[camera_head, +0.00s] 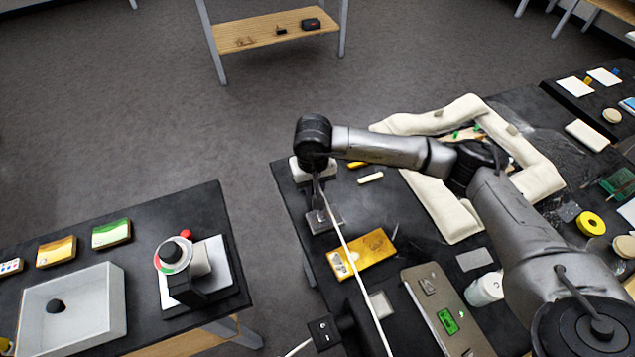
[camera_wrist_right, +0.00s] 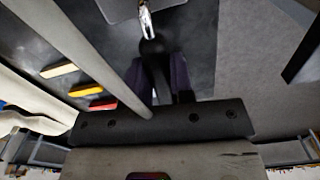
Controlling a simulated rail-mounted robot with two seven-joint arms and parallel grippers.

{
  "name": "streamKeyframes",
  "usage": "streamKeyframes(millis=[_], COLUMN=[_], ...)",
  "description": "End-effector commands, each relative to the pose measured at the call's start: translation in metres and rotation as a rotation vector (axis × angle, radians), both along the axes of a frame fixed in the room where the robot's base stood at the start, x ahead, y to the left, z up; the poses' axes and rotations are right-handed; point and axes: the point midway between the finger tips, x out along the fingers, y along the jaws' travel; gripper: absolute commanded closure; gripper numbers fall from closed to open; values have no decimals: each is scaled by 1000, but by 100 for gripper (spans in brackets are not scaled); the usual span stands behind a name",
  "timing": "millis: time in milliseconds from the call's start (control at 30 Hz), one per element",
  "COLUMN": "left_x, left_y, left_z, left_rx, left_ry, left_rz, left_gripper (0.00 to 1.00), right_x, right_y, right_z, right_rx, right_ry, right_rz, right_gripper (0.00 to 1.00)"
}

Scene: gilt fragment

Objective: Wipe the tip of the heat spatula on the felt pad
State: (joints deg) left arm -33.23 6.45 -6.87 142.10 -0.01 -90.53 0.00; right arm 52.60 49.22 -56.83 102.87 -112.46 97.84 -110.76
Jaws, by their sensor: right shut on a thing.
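A pale cord runs from the spatula in the head view. A small grey pad (camera_head: 332,222), apparently the felt pad, lies below the gripper; its edge also shows in the right wrist view (camera_wrist_right: 118,10). The tip overlaps the pad in that view; I cannot tell whether they touch. My left gripper is out of view.
A gold-coloured panel (camera_head: 362,254) lies just in front of the pad. A padded cream frame (camera_head: 445,222) is to the right. A gap separates the left table (camera_head: 140,262).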

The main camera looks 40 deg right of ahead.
Motion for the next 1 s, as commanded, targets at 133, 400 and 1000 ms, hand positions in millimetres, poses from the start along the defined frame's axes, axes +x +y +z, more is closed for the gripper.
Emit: streamKeyframes(millis=[133, 400, 1000], left_x=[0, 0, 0], left_y=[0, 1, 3], left_z=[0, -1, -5], left_rx=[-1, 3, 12], left_ry=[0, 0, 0], left_rz=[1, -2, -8], left_gripper=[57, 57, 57], right_x=[0, -1, -7], right_y=[0, -3, -19], right_z=[0, -1, 0], right_rx=[0, -1, 0], right_ry=[0, 0, 0], right_rz=[0, -1, 0], right_gripper=[100, 100, 100])
